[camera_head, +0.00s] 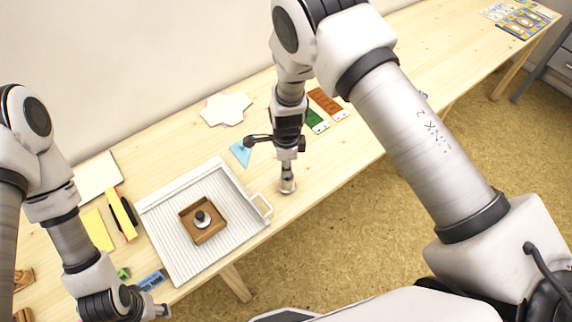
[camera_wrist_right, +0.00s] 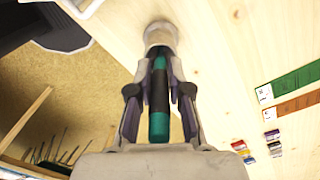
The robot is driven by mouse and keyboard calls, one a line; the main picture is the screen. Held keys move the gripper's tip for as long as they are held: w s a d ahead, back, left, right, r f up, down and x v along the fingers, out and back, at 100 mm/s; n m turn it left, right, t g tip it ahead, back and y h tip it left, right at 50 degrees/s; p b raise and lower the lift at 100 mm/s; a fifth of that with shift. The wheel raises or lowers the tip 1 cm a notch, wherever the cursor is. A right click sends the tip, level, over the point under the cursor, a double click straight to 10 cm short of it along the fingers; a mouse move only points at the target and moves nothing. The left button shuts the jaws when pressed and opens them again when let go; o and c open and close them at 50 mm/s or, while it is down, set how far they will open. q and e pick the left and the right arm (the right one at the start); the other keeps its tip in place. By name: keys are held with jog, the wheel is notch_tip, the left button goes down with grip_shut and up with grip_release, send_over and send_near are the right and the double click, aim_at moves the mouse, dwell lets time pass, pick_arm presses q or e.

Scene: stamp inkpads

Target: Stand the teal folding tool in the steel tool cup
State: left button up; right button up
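The teal folding tool (camera_wrist_right: 160,127) has a dark band around its middle and shows between the fingers of my right gripper (camera_wrist_right: 160,72) in the right wrist view. The fingertips close in on its sides. Its far end reaches the mouth of the steel tool cup (camera_wrist_right: 160,36); how deep it sits is hidden. In the head view the cup (camera_head: 287,185) stands near the table's front edge, directly under my right gripper (camera_head: 287,154). My left gripper (camera_head: 152,308) is at the lower left, partly seen, and its finger opening is unclear.
A white ribbed tray (camera_head: 165,222) with a handle holds a wooden box (camera_head: 186,235) with a round-knobbed stamp, left of the cup. A blue triangle (camera_head: 241,152), green strip (camera_head: 316,121) and orange strip (camera_head: 327,103) lie behind.

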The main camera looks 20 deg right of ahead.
jog(key=shift+o, duration=1.4)
notch_tip(320, 180, up, 12)
jog(key=shift+f, duration=0.1)
